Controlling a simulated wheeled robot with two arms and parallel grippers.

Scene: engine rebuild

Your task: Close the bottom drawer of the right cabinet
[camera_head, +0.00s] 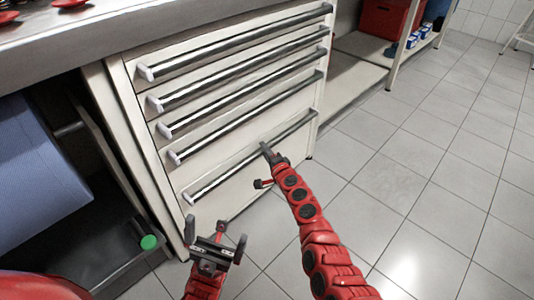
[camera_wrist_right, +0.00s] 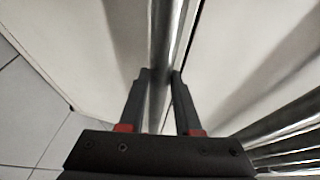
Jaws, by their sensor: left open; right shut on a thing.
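The cabinet (camera_head: 118,95) has a stack of pale drawers with long metal bar handles. The bottom drawer (camera_head: 240,190) has the lowest handle (camera_head: 225,175). Its front looks about level with the drawers above; I cannot tell whether a small gap is left. My right gripper (camera_head: 267,152) is at that handle, right of its middle. In the right wrist view its two fingers (camera_wrist_right: 159,75) are on either side of the handle bar (camera_wrist_right: 162,40), shut on it. My left gripper (camera_head: 216,240) is open and empty, low in front of the cabinet's lower left corner, apart from the handle.
A worktop (camera_head: 160,22) runs above the drawers. On the left is an open bay with a blue cylinder (camera_head: 38,165) and a dark shelf (camera_head: 110,245) with a green-capped item (camera_head: 148,242). A low shelf with a red crate (camera_head: 383,20) stands behind right. The tiled floor at right is clear.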

